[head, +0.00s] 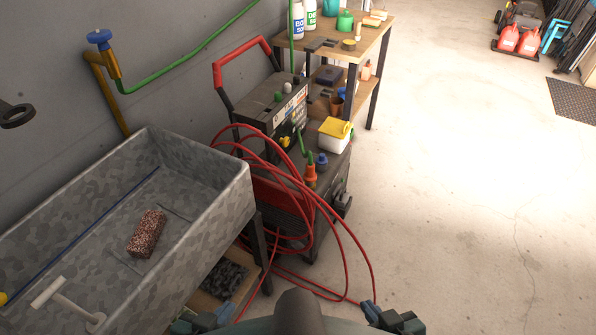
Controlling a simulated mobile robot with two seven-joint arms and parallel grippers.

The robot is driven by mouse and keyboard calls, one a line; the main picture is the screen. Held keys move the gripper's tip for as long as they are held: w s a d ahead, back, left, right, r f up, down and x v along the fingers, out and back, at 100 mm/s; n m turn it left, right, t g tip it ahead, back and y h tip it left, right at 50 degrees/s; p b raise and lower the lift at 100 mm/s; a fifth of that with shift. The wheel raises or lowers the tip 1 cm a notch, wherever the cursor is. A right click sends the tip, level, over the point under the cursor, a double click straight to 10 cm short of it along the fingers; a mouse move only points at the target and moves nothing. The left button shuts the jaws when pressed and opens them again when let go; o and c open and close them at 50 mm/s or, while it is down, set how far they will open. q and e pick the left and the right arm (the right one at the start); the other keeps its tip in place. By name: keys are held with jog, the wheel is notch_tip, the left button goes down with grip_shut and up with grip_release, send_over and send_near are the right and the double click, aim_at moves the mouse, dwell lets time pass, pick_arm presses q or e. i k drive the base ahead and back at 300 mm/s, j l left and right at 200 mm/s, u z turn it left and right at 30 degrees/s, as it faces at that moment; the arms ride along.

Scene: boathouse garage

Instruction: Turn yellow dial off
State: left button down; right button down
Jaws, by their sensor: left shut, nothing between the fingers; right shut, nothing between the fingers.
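The yellow dial (285,141) is a small knob on the front panel of a dark machine (268,122) with a red handle. Its exact pointer position is too small to read. My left gripper (224,313) is at the bottom edge, below and left of the machine, apart from the dial.
A grey metal sink (215,205) with a brick (147,232) stands at left. Red hoses (345,262) loop in front of the machine. A yellow-lidded white box (334,135) sits on its right. A wooden shelf (372,45) stands behind.

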aim_at(285, 143)
jog(key=z, duration=0.95)
jog(key=i+l+z, duration=0.1)
jog(key=i+z, duration=0.35)
jog(key=i, duration=2.4)
jog(key=i+u, duration=0.15)
jog(key=i, duration=0.3)
jog(key=i+l+u, duration=0.15)
jog(key=i, duration=0.3)
jog(key=i+l+u, duration=0.1)
jog(key=i, duration=0.35)
jog(key=u, duration=1.8)
jog(key=i+j+u, duration=0.15)
jog(key=u, duration=1.6)
jog(key=i+l+u, duration=0.2)
jog(key=i+u, duration=0.15)
jog(key=i+l+u, duration=0.35)
jog(key=i, duration=0.05)
